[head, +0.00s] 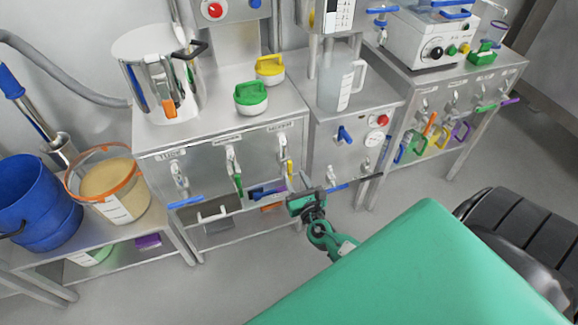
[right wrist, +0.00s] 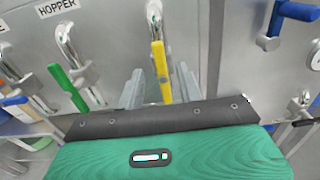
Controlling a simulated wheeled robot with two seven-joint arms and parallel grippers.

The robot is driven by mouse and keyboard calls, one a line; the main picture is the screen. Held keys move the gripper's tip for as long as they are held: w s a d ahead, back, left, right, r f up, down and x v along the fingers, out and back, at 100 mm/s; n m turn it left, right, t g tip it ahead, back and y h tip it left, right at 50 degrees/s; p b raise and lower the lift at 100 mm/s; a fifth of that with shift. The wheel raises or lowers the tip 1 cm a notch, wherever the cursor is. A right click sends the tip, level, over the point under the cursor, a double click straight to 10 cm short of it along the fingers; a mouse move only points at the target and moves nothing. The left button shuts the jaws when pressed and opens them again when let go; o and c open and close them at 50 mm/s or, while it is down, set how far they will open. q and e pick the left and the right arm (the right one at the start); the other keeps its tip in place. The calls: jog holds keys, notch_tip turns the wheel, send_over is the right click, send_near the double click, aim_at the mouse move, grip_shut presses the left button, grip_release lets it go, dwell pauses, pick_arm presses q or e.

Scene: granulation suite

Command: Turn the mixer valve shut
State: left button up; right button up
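A yellow-handled valve (head: 290,168) is the rightmost of three on the front of the left steel cabinet (head: 218,170). Its yellow lever (right wrist: 161,68) hangs down from a bent chrome spout in the right wrist view. My right gripper (right wrist: 160,88) is open, with one finger on each side of the lever; whether they touch it I cannot tell. In the head view my right gripper (head: 303,183) is just below that valve. A green-handled valve (head: 235,168) is left of it, near a HOPPER label (right wrist: 58,8). No mixer label is legible. My left gripper is out of view.
A blue-handled valve (head: 345,134) is on the neighbouring stand, right of my gripper, with a red button (head: 382,120). A blue lever handle (head: 184,202) sticks out low at the left. Several coloured handles hang on the right bench (head: 455,75). Open floor lies in front.

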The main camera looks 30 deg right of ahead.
aim_at(290, 169)
jog(key=x, duration=0.6)
grip_shut()
